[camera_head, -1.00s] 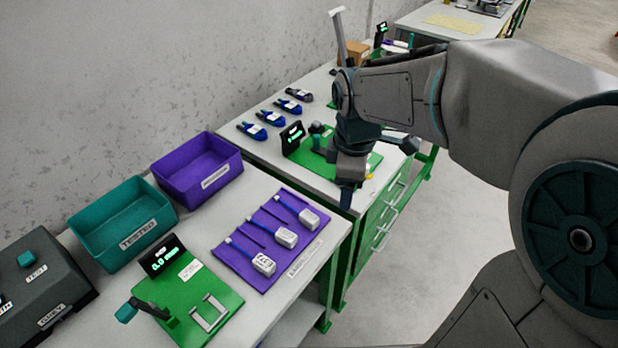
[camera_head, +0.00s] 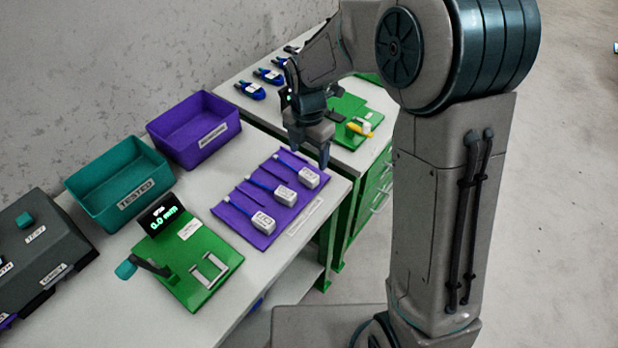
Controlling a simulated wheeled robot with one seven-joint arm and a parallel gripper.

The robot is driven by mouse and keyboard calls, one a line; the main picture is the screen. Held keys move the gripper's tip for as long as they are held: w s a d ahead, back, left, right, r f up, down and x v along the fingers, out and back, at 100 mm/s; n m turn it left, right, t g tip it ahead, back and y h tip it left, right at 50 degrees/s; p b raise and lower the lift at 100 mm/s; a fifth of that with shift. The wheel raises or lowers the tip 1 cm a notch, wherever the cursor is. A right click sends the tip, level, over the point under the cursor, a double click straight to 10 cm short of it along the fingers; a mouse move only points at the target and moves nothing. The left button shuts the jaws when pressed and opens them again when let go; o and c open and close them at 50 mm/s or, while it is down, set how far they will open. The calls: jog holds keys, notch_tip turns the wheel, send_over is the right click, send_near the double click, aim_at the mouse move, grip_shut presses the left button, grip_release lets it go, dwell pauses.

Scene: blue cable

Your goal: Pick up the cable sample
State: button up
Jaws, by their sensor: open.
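Cable samples lie side by side on a purple mat (camera_head: 230,213), each a thin blue cable with a white block-shaped end. The near one (camera_head: 262,222), the middle one (camera_head: 284,195) and the far one (camera_head: 308,178) are all uncovered. My gripper (camera_head: 324,160) is open and points down, above and just beyond the far sample near the bench's right end. Its jaws show nearly edge-on, with nothing seen between them. Its exact height above the bench is hard to tell.
A green measuring fixture (camera_head: 205,262) with a small display stands left of the mat. A teal bin (camera_head: 120,188) labelled TESTED and a purple bin (camera_head: 195,132) stand behind. A second bench holds several blue-black tools and another green fixture (camera_head: 345,104).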

aim_at(309, 174)
notch_tip(309, 174, down, 7)
jog(key=shift+s+f, duration=0.1)
jog(key=shift+f, duration=0.05)
jog(key=c, duration=1.1)
